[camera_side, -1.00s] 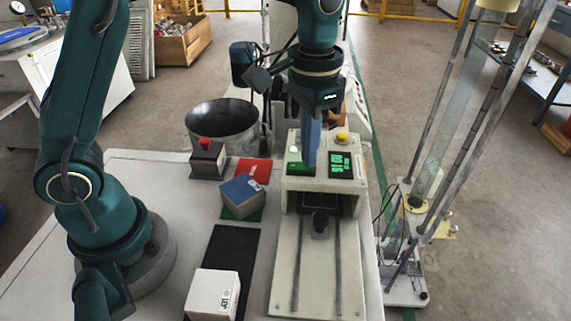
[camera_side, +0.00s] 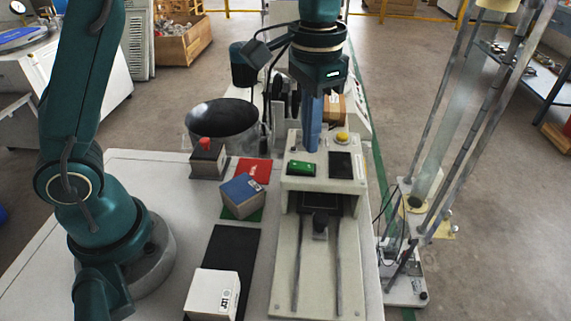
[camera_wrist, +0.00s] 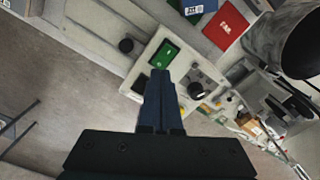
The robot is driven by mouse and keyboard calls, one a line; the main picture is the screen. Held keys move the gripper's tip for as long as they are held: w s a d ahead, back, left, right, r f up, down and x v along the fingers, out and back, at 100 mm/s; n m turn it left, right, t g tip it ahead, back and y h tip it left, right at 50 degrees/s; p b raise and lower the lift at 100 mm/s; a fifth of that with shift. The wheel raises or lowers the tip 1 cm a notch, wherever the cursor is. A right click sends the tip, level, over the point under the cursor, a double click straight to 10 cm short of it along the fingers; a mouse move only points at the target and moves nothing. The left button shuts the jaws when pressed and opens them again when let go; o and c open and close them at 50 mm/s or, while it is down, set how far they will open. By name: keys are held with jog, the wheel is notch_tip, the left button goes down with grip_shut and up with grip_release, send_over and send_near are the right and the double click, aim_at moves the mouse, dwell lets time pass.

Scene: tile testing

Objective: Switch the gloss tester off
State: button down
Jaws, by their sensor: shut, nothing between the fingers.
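The gloss tester (camera_side: 325,185) is a beige bench unit, also seen in the wrist view (camera_wrist: 150,50). On its top are a green rocker switch (camera_side: 300,168), a display (camera_side: 340,165) that is dark, and a yellow button (camera_side: 341,138). The green switch also shows in the wrist view (camera_wrist: 164,54), just beyond my fingertips. My gripper (camera_side: 312,150) is shut and empty, with its blue fingers pointing down behind the switch. In the side view the switch is in full sight. I cannot tell whether the fingertips touch the housing.
A slide with a black knob (camera_side: 320,222) runs along the tester's front rails. To the left are a blue-topped tile block (camera_side: 242,195), a red mat (camera_side: 253,171), a white block (camera_side: 212,293) on a black mat, a red-button box (camera_side: 207,160) and a dark round bin (camera_side: 222,118).

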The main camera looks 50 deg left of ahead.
aim_at(308, 166)
jog(key=shift+r, duration=1.75)
jog(key=shift+r, duration=0.1)
jog(key=s+a+r+n+t, duration=0.1)
jog(key=s+a+r+t, duration=0.3)
jog(key=s, duration=0.3)
jog(key=s+a+f+n+t, duration=0.1)
jog(key=s+f+n, duration=0.1)
jog(key=s+f, duration=0.4)
jog(key=shift+s+a+f+t, duration=0.2)
jog(key=shift+s+f+t, duration=0.1)
jog(key=shift+s, duration=0.25)
